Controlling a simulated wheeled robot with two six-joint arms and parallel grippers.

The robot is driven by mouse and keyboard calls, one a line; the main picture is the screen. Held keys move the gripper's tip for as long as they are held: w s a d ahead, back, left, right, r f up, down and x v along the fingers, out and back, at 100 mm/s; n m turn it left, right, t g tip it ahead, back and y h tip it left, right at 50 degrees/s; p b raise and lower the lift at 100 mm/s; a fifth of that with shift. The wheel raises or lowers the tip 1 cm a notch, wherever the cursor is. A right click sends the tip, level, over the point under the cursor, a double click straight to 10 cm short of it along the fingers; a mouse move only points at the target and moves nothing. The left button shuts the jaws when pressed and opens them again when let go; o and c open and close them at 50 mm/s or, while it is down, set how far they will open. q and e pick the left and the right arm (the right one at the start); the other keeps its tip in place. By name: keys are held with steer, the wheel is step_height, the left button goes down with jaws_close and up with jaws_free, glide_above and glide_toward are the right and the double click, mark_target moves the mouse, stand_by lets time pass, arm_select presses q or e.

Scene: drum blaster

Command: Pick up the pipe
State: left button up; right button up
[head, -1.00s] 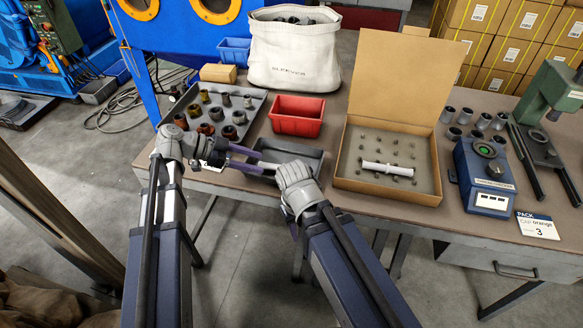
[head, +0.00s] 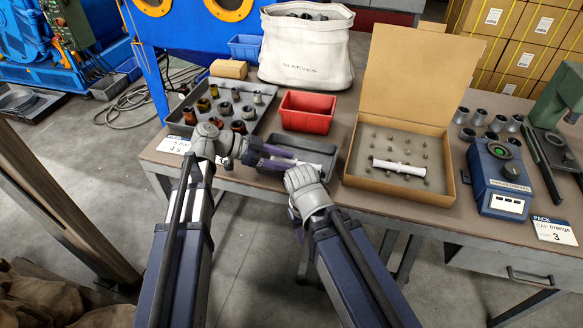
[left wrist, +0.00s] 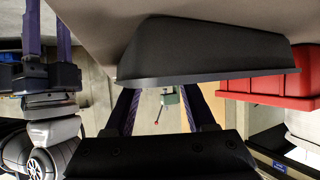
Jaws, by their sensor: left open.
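A white pipe-like piece (head: 404,167) with wider ends lies in the open cardboard box (head: 455,192), the only pipe shape I can make out clearly. My left gripper (head: 284,158) is well to its left, over the dark tray (head: 325,170) at the table's front edge. In the left wrist view, the left gripper (left wrist: 160,95) has its purple fingers spread with nothing between them, and the tray (left wrist: 205,50) shows just past them, upside down. My right gripper is mostly hidden behind its wrist in the head view; its two fingers (left wrist: 48,35) stand apart in the left wrist view.
A red bin (head: 306,112) stands behind the dark tray. A grey tray of several sleeves (head: 250,125) is to the left. A white sleeve bag (head: 305,55) stands behind. A blue device (head: 500,180) and a green press (head: 560,110) are right of the box.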

arm_select(q)
steer(key=shift+s+d+f, duration=0.1)
steer(key=shift+d+f, duration=0.15)
steer(key=shift+f, duration=0.25)
steer(key=shift+c, duration=1.1)
steer(key=shift+w+d+f, duration=0.25)
steer(key=c, duration=0.3)
steer(key=shift+a+r, duration=0.1)
steer(key=shift+r, duration=0.05)
jaws_close()
steer(key=shift+a+r, duration=0.1)
